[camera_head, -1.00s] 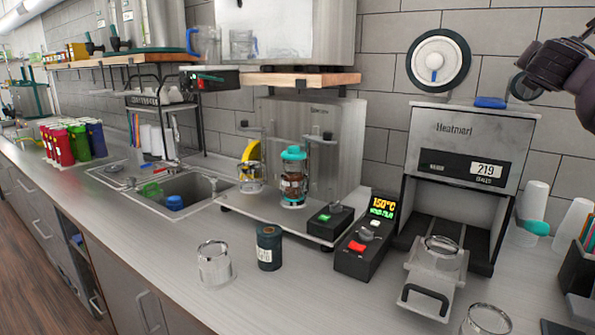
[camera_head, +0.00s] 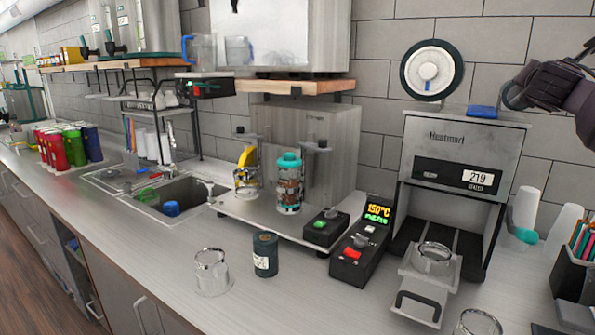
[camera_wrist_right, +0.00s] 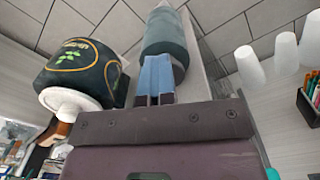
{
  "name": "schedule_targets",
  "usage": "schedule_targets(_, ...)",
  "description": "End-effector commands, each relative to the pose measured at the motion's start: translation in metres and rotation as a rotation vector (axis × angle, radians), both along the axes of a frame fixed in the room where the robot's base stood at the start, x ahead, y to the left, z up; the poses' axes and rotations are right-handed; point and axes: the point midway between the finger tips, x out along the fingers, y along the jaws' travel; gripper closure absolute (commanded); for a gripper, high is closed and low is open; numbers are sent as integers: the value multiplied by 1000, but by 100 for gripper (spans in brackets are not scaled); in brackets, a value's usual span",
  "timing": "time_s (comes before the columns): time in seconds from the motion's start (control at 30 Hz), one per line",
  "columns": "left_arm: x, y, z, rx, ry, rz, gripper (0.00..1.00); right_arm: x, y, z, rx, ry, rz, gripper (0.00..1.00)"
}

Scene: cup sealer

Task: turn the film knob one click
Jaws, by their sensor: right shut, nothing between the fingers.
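A dark ring-shaped end (camera_head: 511,96) shows beside my right gripper (camera_head: 530,84). The wrist view shows a dark teal cylinder (camera_wrist_right: 165,42) just beyond the gripper's fingers (camera_wrist_right: 155,98). My right gripper is shut and empty; contact cannot be told. No separate knob is clearly distinguishable. My left gripper is out of view.
A blue block (camera_head: 481,111) lies on the sealer's top. White cups (camera_head: 527,208) and a pencil holder (camera_head: 575,275) stand to its right. A clear cup sits in the sealer's tray (camera_head: 428,272). A control box (camera_head: 358,254) stands left of it.

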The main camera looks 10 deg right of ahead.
Motion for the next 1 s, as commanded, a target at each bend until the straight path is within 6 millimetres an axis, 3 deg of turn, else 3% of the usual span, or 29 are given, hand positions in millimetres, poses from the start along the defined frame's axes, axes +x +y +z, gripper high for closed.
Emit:
schedule_targets(0.03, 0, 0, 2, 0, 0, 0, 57, -3, -10, -3, -3, 9, -24, 100)
schedule_targets(1.0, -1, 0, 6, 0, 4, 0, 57, -6, -14, -10, -1, 11, -23, 100)
